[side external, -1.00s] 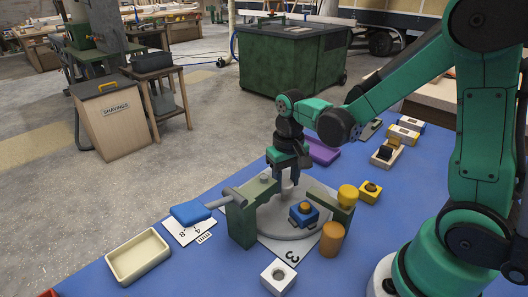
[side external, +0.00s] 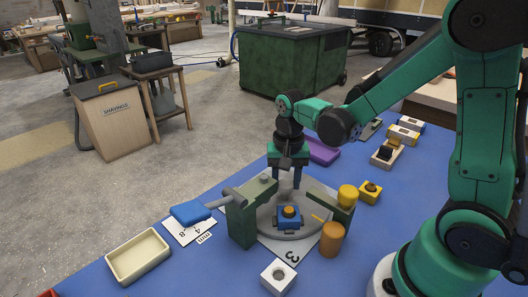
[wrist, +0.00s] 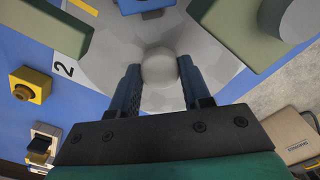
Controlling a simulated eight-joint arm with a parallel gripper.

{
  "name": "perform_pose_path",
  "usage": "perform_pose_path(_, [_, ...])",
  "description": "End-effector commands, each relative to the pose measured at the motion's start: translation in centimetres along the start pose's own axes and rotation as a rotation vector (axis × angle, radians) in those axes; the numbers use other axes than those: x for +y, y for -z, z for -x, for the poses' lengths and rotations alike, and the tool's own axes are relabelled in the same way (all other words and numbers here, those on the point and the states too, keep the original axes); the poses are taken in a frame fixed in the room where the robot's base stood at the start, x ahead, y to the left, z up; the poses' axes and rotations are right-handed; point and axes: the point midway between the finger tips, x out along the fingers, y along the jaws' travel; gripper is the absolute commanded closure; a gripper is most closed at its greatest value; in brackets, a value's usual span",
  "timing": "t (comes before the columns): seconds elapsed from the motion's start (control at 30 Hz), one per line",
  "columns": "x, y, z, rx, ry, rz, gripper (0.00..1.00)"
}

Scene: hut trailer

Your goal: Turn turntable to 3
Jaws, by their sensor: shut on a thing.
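The turntable (side external: 262,220) is a grey disc on a white sheet. The sheet shows a printed 3 (side external: 291,257) at the front in the side view and a 2 (wrist: 64,70) in the wrist view. A blue block with an orange top (side external: 288,217) sits on the disc. A yellow stripe (side external: 319,217) lies on the disc, right of that block. My gripper (side external: 288,185) points down over the disc's back part. It is shut on a round grey knob (wrist: 160,66), seen between its fingers in the wrist view. The fingers largely hide the knob in the side view.
Green posts (side external: 240,222) stand close to the disc. An orange cylinder (side external: 332,239), a white block (side external: 278,276), a yellow block (side external: 369,192) and a purple tray (side external: 322,150) are near. A cream tray (side external: 137,257) is front left.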

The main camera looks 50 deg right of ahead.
Motion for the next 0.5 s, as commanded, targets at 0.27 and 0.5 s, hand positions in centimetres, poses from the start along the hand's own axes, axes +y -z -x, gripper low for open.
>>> perform_pose_path(0.27, [0.03, -0.01, 0.00, 0.000, -0.001, -0.139, 1.00])
perform_pose_path(0.5, [0.03, -0.01, 0.00, 0.000, -0.001, -0.259, 1.00])
